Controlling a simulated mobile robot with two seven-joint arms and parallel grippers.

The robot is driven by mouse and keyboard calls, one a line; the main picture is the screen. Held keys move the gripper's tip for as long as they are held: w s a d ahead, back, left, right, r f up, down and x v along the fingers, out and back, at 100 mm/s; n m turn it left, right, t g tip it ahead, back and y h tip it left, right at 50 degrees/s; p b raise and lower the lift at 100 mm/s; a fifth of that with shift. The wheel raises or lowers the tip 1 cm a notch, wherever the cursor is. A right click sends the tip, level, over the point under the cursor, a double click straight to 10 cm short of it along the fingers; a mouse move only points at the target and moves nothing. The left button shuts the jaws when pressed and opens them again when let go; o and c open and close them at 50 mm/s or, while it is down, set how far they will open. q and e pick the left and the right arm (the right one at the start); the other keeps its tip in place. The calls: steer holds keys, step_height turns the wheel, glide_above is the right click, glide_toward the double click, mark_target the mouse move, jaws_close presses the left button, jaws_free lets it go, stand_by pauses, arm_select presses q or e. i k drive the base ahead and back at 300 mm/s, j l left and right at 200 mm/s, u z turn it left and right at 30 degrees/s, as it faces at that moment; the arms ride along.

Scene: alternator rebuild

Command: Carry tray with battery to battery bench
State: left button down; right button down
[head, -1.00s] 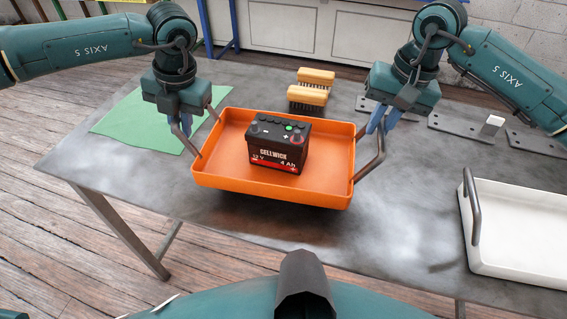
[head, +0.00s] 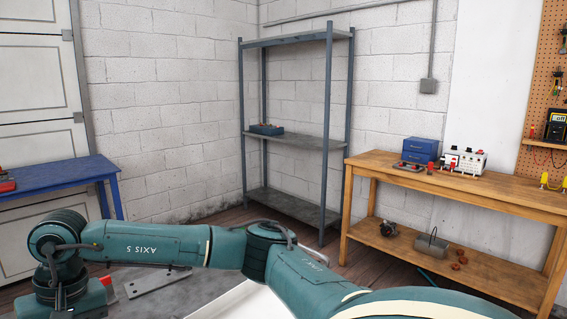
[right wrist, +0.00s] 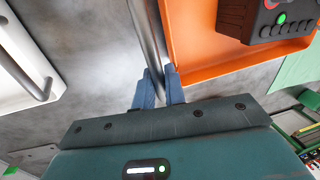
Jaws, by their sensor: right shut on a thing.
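In the right wrist view my right gripper (right wrist: 158,88) is shut on the grey bar handle (right wrist: 146,38) of the orange tray (right wrist: 205,62). The black battery (right wrist: 250,22), with a green indicator, sits in the tray; both are cut off by the frame edge. In the head view my right arm crosses the bottom, but its fingers, the tray and the battery are out of frame. My left gripper is in neither current view.
A wooden bench (head: 490,197) stands at the right with blue drawers (head: 420,150) and electrical devices (head: 463,160) on top. A metal shelf (head: 290,140) is in the corner, a blue table (head: 60,174) at the left. A white tray (head: 235,302) lies below my arm.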

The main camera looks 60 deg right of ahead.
mark_target(528, 193)
steer(key=k, duration=0.9)
steer(key=k+z, duration=0.2)
steer(key=z, duration=3.25)
steer(key=i+j, duration=0.4)
